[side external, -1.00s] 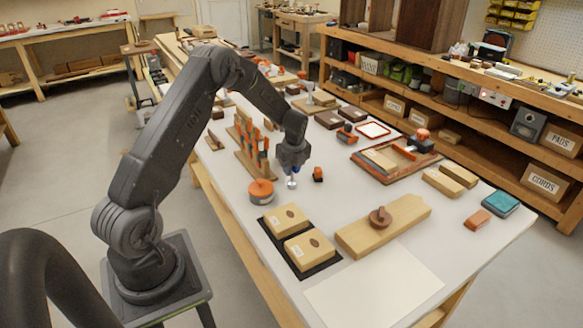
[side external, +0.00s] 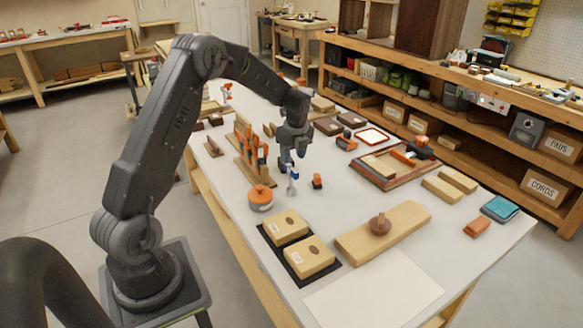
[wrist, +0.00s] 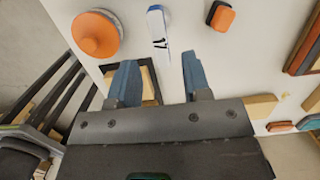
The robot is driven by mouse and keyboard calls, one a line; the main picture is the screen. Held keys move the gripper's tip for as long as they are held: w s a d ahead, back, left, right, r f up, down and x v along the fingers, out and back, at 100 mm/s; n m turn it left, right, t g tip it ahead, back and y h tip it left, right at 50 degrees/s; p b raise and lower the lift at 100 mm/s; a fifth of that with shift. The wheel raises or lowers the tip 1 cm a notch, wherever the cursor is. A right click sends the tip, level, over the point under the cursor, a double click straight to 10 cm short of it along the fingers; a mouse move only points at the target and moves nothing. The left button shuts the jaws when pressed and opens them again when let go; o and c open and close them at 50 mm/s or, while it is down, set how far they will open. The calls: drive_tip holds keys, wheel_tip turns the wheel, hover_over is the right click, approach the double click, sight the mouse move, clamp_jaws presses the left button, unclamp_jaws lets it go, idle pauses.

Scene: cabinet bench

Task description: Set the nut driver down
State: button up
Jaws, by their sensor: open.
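The nut driver (side external: 292,174), blue and white, stands roughly upright on the white tabletop (side external: 330,205), between a round orange-lidded container and a small orange block. In the wrist view the nut driver (wrist: 157,45) shows a "17" on its white part and a blue edge. My gripper (side external: 288,160) is just above it in the side view. In the wrist view my gripper (wrist: 159,80) has its two blue-grey fingers apart, with the driver in the gap and touching neither finger visibly. Its lower end is hard to make out.
The orange-lidded container (side external: 261,198) is close on the left, the orange block (side external: 317,181) close on the right. A wooden rack of orange-handled tools (side external: 248,150) stands behind. Two tan boxes on a black mat (side external: 272,240) and a wooden board (side external: 350,242) lie in front.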

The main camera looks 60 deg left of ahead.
drive_tip(key=r, duration=0.3)
drive_tip(key=shift+d+r, duration=0.25)
drive_tip(key=s+d+r+n+t, duration=0.2)
drive_tip(key=s+d+r+n, duration=0.25)
drive_tip(key=d+r, duration=0.3)
drive_tip(key=s+d+r+n+t, duration=0.1)
drive_tip(key=s+d+r+n, duration=0.35)
drive_tip(key=d+r, duration=0.35)
drive_tip(key=s+d+n+t+h, duration=0.1)
drive_tip(key=s+d+n+t, duration=0.1)
drive_tip(key=s+d+n, duration=0.7)
drive_tip(key=s+d, duration=0.2)
drive_tip(key=s, duration=0.5)
drive_tip(key=shift+f+t+h, duration=0.3)
drive_tip(key=shift+f+h, duration=0.1)
